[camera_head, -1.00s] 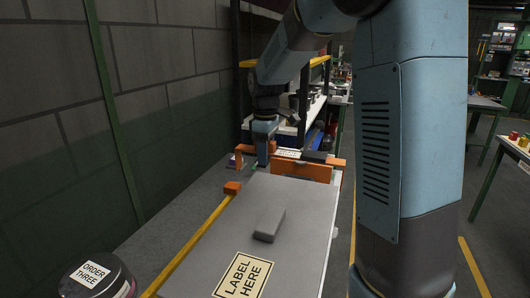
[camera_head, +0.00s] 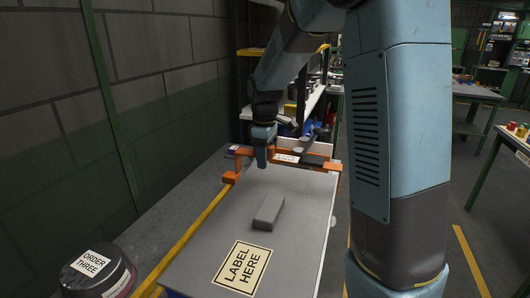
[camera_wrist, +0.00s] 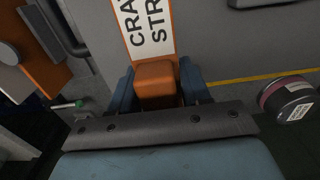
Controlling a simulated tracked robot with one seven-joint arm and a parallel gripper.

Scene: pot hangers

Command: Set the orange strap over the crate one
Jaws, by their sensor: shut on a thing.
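The orange strap (camera_head: 250,153) spans sideways across the far end of the grey-topped crate (camera_head: 215,233), with an end hanging down at the left side. Whether it rests on the crate or hangs just above it I cannot tell. My gripper (camera_head: 262,163) is shut on the strap near its left end. In the wrist view the jaws (camera_wrist: 156,88) clasp an orange block of the strap, and its white lettered label (camera_wrist: 145,28) runs away from them. The crate top bears a "LABEL HERE" sticker (camera_head: 243,267).
A grey block (camera_head: 268,212) lies on the crate top. A dark round canister marked "ORDER THREE" (camera_head: 97,272) stands at front left. Shelving (camera_head: 312,98) is behind the crate, a wall (camera_head: 165,100) to the left. An orange panel (camera_wrist: 42,60) shows in the wrist view.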

